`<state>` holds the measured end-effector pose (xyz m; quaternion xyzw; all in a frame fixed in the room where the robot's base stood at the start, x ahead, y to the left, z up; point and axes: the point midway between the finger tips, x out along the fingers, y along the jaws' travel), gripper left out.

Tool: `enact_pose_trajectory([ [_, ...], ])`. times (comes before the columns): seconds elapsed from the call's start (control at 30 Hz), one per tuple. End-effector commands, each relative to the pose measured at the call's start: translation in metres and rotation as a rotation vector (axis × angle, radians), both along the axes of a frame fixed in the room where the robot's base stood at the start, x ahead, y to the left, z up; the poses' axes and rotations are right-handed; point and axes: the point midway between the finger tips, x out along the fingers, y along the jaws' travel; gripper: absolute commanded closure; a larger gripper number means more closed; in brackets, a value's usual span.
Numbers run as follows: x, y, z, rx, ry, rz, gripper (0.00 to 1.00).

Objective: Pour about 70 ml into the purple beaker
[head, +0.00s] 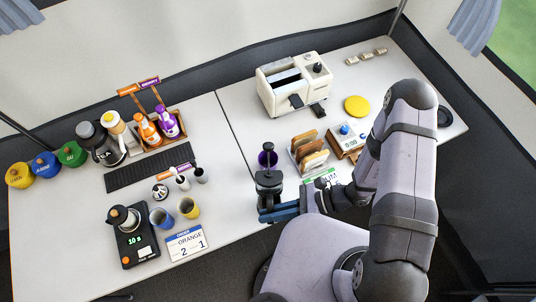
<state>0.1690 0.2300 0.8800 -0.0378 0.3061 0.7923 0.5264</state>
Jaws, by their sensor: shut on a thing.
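A small purple object (263,159), which looks like the purple beaker, stands near the front edge of the right table. It is partly hidden behind a dark, narrow-topped object (268,181). My gripper (272,209), with blue fingers, is shut on this dark object near the table's front edge, just in front of the purple one. The held object looks roughly upright. Its contents, and whether it touches the table, cannot be told. No stream of liquid shows.
A rack of bread slices (310,153) stands close to the right, with a timer (347,142) beyond. A toaster (293,83) is behind. A blue cup (160,218), a yellow cup (189,208) and an order card (187,244) are on the left. Clear tabletop (222,155) lies left of the purple object.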

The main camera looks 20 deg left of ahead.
Motion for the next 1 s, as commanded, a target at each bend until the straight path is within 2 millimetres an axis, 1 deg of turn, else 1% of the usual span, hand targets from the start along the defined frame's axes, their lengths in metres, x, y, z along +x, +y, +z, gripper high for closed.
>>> enact_pose_trajectory([
  [0.2,0.014,0.006,0.024,-0.051,0.124,0.004,1.00],
  [0.3,0.021,0.009,0.033,-0.076,0.185,0.003,1.00],
  [0.53,0.030,0.013,0.050,-0.135,0.326,0.003,1.00],
  [0.6,0.032,0.013,0.047,-0.154,0.369,0.002,1.00],
  [0.77,0.037,0.016,0.050,-0.194,0.465,0.003,1.00],
  [0.9,0.042,0.018,0.064,-0.227,0.542,0.003,1.00],
  [1.0,0.045,0.019,0.069,-0.245,0.586,0.003,1.00],
])
